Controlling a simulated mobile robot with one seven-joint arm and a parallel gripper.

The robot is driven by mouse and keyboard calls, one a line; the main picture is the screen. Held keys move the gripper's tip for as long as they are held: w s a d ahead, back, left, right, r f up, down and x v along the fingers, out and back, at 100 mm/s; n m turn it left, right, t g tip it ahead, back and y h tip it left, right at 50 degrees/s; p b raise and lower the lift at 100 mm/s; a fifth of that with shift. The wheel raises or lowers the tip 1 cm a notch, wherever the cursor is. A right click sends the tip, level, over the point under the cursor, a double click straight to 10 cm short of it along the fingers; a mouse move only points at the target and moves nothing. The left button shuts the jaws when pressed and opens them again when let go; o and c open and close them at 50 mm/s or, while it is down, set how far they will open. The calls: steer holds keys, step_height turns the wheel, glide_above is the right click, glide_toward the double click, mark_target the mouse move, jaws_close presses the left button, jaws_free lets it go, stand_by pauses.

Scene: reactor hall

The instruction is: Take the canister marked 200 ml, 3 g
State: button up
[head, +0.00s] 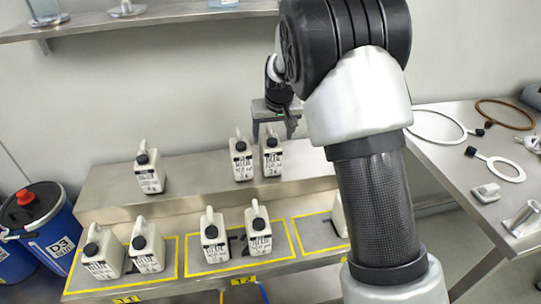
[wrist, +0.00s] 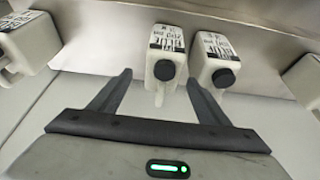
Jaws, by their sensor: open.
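My gripper (head: 273,130) is open above the raised steel step, its jaws spread over the right canister (head: 271,158) of a close pair. In the wrist view, my gripper's fingertips (wrist: 160,78) stand either side of that canister's (wrist: 162,55) handle end. The other canister of the pair (head: 241,162) is close beside it, just outside one finger; it also shows in the wrist view (wrist: 215,58). Another white canister (head: 150,175) stands alone at the step's left. All have black caps and handwritten labels. A "3 g" line seems visible on the pair; the volumes are too small to read surely.
Several canisters, such as one at the left (head: 102,257), stand below on yellow-framed mats. My arm hides part of that row. A blue drum (head: 45,225) is left; a side table (head: 450,150) with rings is right. A wall shelf (head: 150,20) is above.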

steer(key=x, duration=0.3)
steer(key=b+x, duration=0.1)
steer(key=x, duration=0.4)
steer(key=shift+w+a+f, duration=0.1)
steer(key=shift+a+f, duration=0.2)
steer(key=shift+f, duration=0.1)
steer(key=shift+c, duration=0.4)
steer(key=c, duration=1.4)
